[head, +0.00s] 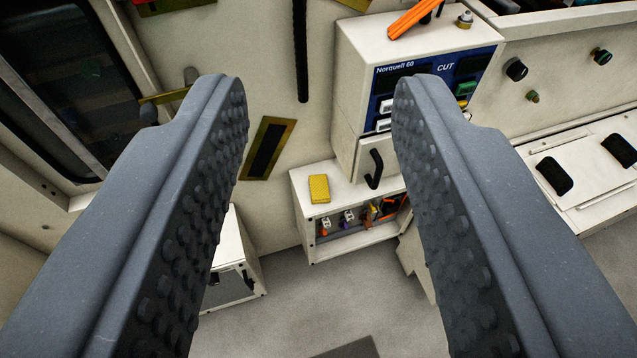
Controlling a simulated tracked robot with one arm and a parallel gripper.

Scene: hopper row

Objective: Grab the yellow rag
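A small yellow block-shaped thing (319,189), which looks like the folded yellow rag, lies on top of a low white cabinet (303,198) below the middle of the head view. My gripper (322,92) is open, with its two grey studded fingers wide apart. The yellow rag shows in the gap between the fingers, farther off and apart from both. Nothing is between the fingertips.
A white machine (362,52) marked "Norquell 60" stands behind the cabinet, with a black handle (373,169). An orange item (413,18) lies on top of it. Small parts sit in the cabinet's open front. Grey floor (320,300) is clear in front.

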